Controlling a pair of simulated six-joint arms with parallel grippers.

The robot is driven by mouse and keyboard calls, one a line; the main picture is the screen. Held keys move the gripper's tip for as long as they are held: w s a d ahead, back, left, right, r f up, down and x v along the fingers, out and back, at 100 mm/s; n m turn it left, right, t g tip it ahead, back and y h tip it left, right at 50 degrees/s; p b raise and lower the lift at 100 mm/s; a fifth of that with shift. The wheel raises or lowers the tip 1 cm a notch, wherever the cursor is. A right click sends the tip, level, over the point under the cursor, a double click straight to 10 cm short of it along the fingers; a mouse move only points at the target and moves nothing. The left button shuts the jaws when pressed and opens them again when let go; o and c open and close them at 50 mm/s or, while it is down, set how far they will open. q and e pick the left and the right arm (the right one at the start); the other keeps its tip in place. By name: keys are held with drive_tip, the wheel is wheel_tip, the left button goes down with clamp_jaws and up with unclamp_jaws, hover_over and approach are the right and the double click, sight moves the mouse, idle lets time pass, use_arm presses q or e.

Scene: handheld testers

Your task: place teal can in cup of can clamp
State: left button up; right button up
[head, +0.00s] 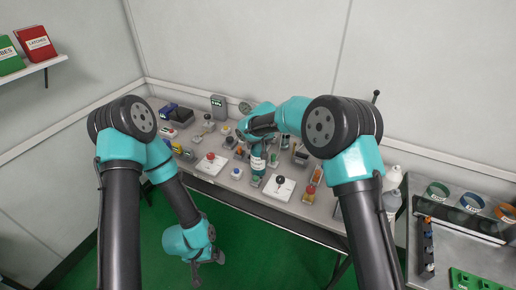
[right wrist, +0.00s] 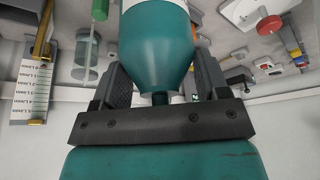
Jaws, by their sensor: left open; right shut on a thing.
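The teal can (head: 257,158), with a pale label band, is in the head view at the middle of the bench. It fills the upper middle of the right wrist view (right wrist: 156,42), its narrowing end toward my gripper. My right gripper (right wrist: 160,82) is shut on this narrow end, one finger on each side. In the head view my right gripper (head: 260,132) is partly hidden by its arm. I cannot tell whether the can touches the bench. I cannot pick out the can clamp or its cup for certain. My left gripper (head: 205,259) is open, empty and low over the floor, in front of the bench.
A white plate with a red knob (head: 210,163) and one with a black knob (head: 280,182) lie on the crowded bench near the can. A side table (head: 462,240) holds coloured rings. The green floor in front is clear.

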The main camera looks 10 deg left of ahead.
wheel_tip(320, 180, up, 10)
drive_tip(key=shift+f, duration=0.2)
idle(0.6)
drive_tip(key=shift+d, duration=0.1)
